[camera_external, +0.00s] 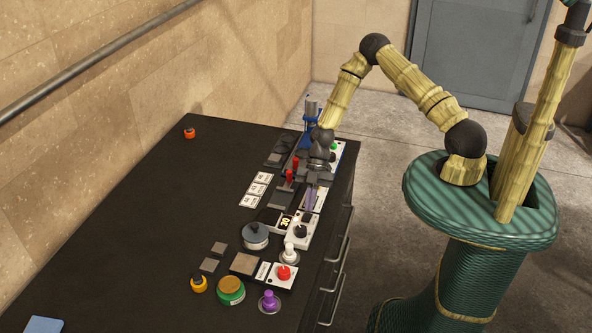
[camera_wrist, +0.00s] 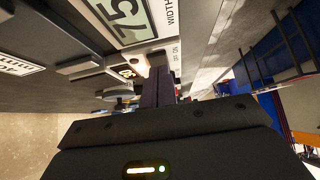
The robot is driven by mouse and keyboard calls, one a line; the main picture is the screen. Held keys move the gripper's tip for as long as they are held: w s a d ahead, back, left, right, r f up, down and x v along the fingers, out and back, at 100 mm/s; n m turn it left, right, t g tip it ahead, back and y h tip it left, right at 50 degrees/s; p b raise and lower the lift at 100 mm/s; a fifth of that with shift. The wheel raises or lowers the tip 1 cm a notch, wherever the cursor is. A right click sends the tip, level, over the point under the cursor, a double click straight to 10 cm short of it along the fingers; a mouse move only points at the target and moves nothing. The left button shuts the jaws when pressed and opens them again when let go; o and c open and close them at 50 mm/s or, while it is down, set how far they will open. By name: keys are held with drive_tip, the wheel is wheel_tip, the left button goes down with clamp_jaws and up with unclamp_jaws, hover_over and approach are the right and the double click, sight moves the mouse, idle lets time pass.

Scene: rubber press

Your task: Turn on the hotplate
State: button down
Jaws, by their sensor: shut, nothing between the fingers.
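A white control box (camera_external: 303,238) with a black knob (camera_external: 301,231) stands near the table's right edge. I cannot tell for sure which unit is the hotplate.
A grey lidded pot (camera_external: 255,236), a white knobbed piece (camera_external: 289,254), a purple knobbed piece (camera_external: 269,302) and a green round tin (camera_external: 231,290) crowd the front. White label cards (camera_external: 257,189) lie left of red levers (camera_external: 292,170). The left of the black table (camera_external: 120,210) is mostly clear.

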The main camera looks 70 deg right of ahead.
drive_tip(key=shift+r, duration=0.45)
drive_tip(key=shift+r+p, duration=0.25)
drive_tip(key=shift+p, duration=0.1)
drive_tip(key=b+v, duration=0.1)
drive_tip(key=v, duration=1.1)
drive_tip(key=shift+d, duration=0.5)
